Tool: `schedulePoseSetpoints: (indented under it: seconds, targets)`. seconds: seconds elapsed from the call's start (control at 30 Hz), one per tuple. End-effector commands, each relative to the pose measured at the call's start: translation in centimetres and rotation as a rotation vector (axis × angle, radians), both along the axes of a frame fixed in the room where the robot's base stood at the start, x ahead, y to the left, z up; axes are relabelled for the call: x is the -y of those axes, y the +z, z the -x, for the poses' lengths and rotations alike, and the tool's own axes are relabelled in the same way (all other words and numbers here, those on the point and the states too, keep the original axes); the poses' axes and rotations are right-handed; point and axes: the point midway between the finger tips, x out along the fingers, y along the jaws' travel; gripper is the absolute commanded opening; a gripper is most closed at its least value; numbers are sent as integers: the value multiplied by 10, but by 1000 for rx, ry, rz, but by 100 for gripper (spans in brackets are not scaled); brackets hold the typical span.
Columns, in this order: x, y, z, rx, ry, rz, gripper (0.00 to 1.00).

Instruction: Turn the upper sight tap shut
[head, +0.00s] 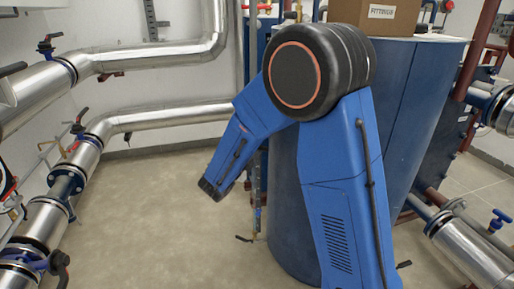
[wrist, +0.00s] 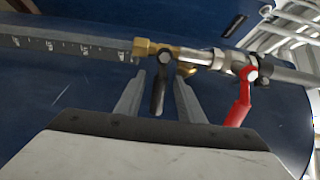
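In the wrist view a sight tap with a black lever (wrist: 157,95) sits beside a brass fitting (wrist: 146,48) at the end of a dark marked scale (wrist: 60,46). The lever points down the picture. My gripper (wrist: 159,78) is open, one finger on each side of the lever, with a visible gap at both sides. In the head view my arm hides the upper part of the gauge, and my gripper does not show. A lower tap lever (head: 243,238) shows near the foot of the blue tank (head: 287,220).
A red valve lever (wrist: 240,100) hangs from the same pipe, close to the right of my gripper. The blue tank wall lies behind the fittings. Silver pipes (head: 160,117) run along the left wall. The floor (head: 150,210) left of the tank is clear.

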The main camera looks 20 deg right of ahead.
Motion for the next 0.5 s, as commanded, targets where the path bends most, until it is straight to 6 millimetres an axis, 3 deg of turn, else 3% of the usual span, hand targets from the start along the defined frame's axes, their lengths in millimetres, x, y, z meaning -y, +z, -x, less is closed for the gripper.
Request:
schedulePoseSetpoints:
  seconds: [0.27,0.5]
  targets:
    - [-2,0,2,1,0,-1,35]
    - [-22,0,21,0,3,0,35]
